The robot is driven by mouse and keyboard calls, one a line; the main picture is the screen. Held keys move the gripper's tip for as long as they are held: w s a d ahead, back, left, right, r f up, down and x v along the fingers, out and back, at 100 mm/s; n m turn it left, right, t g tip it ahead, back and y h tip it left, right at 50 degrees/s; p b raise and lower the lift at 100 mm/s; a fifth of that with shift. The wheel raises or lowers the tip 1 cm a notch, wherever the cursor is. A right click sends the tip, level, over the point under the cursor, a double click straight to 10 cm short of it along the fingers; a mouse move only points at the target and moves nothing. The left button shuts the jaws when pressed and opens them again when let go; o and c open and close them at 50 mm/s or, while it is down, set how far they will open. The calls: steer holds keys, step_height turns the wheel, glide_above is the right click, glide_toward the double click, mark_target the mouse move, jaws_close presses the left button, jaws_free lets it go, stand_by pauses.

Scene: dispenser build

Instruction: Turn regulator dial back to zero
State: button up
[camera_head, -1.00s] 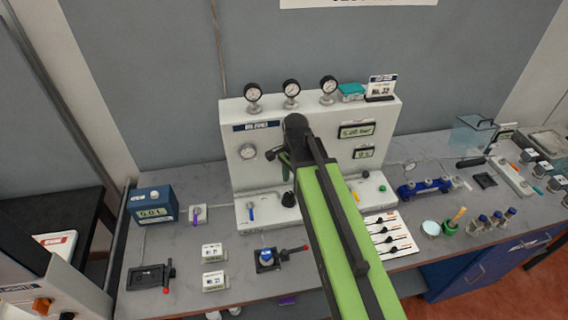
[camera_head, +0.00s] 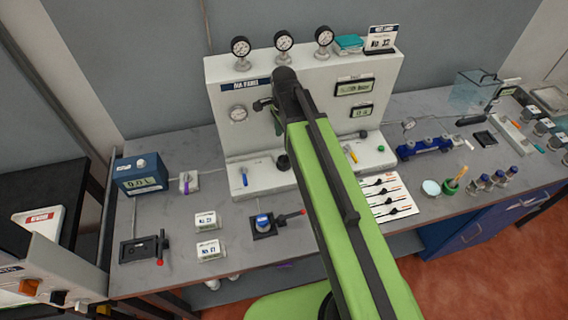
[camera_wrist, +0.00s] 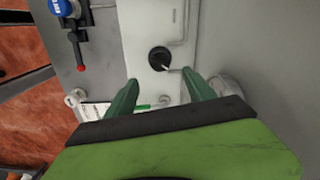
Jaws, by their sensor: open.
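The black regulator dial (camera_head: 283,162) sits low on the white dispenser panel (camera_head: 225,70), left of my arm. It also shows in the wrist view as a round black knob (camera_wrist: 159,58) with a white pointer mark toward the lower right. My gripper (camera_wrist: 161,82) has its two green fingers spread, with the knob beyond the gap between the tips and apart from them. In the head view my gripper (camera_head: 266,104) is partly hidden by my wrist, in front of the panel and above the dial. The pressure display (camera_head: 355,87) is too blurred to read surely.
Three gauges (camera_head: 284,41) stand on top of the panel. A blue lever (camera_head: 244,176) is left of the dial, a yellow one (camera_head: 351,153) right. A blue-topped valve (camera_head: 263,222) with a red-tipped handle stands in front. A blue display box (camera_head: 141,174) is at left.

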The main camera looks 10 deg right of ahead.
mark_target(284, 156)
step_height(284, 156, down, 10)
steer(key=b, duration=0.8)
steer(key=shift+f+b, duration=0.25)
steer(key=shift+b, duration=0.15)
steer(key=shift+r, duration=0.15)
steer(key=shift+c, duration=0.2)
jaws_close()
